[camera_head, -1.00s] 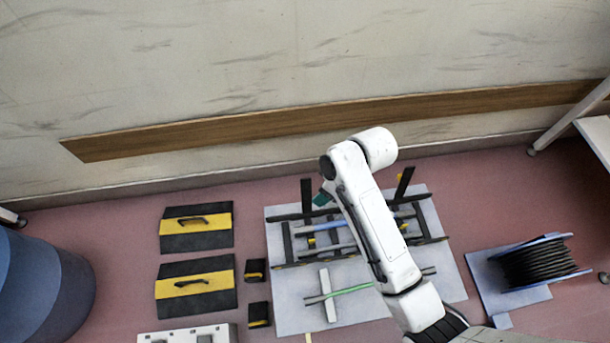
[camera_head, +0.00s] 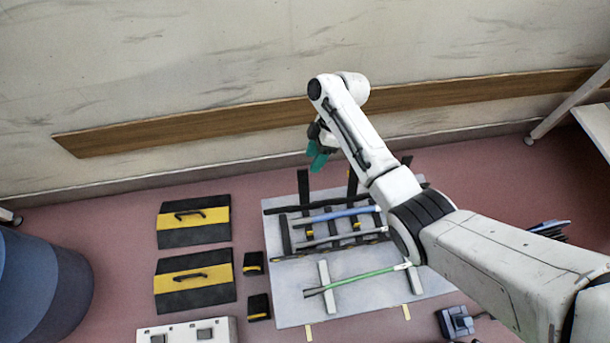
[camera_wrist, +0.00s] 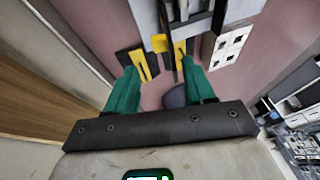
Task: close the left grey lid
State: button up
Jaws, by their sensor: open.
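I cannot make out a grey lid in either view. My gripper (camera_head: 318,160) has green fingers and hangs above the back edge of the grey board (camera_head: 290,305) in the head view. In the wrist view my gripper (camera_wrist: 162,72) has its two green fingers spread apart with nothing between them. Two black panels with a yellow band and a handle, a back one (camera_head: 194,236) and a front one (camera_head: 195,290), lie to the left of the board. They are apart from my gripper.
A black rack (camera_head: 285,236) with a blue-handled rod (camera_head: 335,216) stands on the board; a green-handled rod (camera_head: 362,278) lies in front. A white box with switches (camera_head: 187,329) is at the bottom. A wall with a wooden rail (camera_head: 200,132) closes the back. A blue rounded object (camera_head: 40,285) stands left.

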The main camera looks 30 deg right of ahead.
aim_at(305, 176)
jog(key=b+x, duration=0.2)
jog(key=x, duration=0.6)
jog(key=shift+c, duration=0.5)
grip_shut()
